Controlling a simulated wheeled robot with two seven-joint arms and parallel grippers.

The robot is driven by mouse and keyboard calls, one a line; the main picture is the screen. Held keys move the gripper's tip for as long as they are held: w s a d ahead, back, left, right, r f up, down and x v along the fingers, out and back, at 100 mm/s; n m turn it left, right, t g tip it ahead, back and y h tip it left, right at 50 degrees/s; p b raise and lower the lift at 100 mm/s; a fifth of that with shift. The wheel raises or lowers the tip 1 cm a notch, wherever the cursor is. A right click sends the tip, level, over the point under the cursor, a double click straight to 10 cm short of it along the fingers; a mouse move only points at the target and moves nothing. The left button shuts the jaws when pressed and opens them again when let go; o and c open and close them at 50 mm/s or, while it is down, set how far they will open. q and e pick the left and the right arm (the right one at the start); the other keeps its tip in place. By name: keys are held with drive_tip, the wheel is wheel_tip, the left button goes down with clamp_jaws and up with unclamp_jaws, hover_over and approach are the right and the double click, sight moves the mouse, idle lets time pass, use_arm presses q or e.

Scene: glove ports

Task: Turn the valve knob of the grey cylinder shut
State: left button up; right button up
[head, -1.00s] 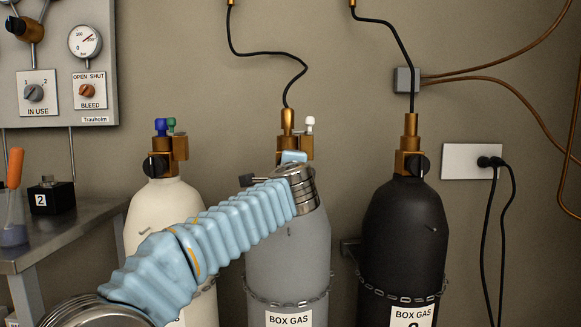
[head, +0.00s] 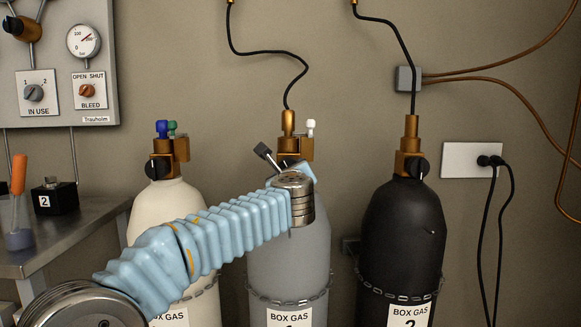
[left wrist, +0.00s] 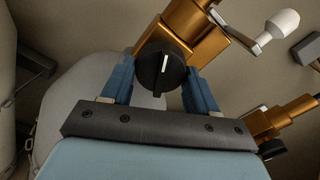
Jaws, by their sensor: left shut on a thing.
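The grey cylinder (head: 290,262) stands in the middle of the head view, chained to the wall. Its brass valve (head: 288,122) is on top, with a hose rising from it. In the left wrist view the black valve knob (left wrist: 163,74) has a white line running nearly straight up the picture. My left gripper (left wrist: 160,82) has one blue finger on each side of the knob and is shut on it. In the head view my left gripper (head: 290,165) is at the valve, and my wrist largely hides the knob. My right gripper is not in view.
A white cylinder (head: 158,205) stands to the left and a black cylinder (head: 402,230) to the right, each with its own brass valve. A gauge panel (head: 65,60) hangs at the upper left above a metal bench (head: 60,240).

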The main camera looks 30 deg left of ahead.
use_arm(q)
drive_tip(key=m+p, duration=0.2)
drive_tip(key=m, duration=0.3)
drive_tip(key=shift+a+f+m+p, duration=0.1)
drive_tip(key=shift+m+p, duration=0.2)
drive_tip(key=shift+p, duration=0.1)
idle(0.3)
drive_tip(key=o, duration=1)
drive_tip(key=shift+s, duration=0.1)
drive_tip(key=b+v, duration=0.2)
drive_tip(key=v, duration=1.1)
drive_tip(key=shift+s, duration=0.35)
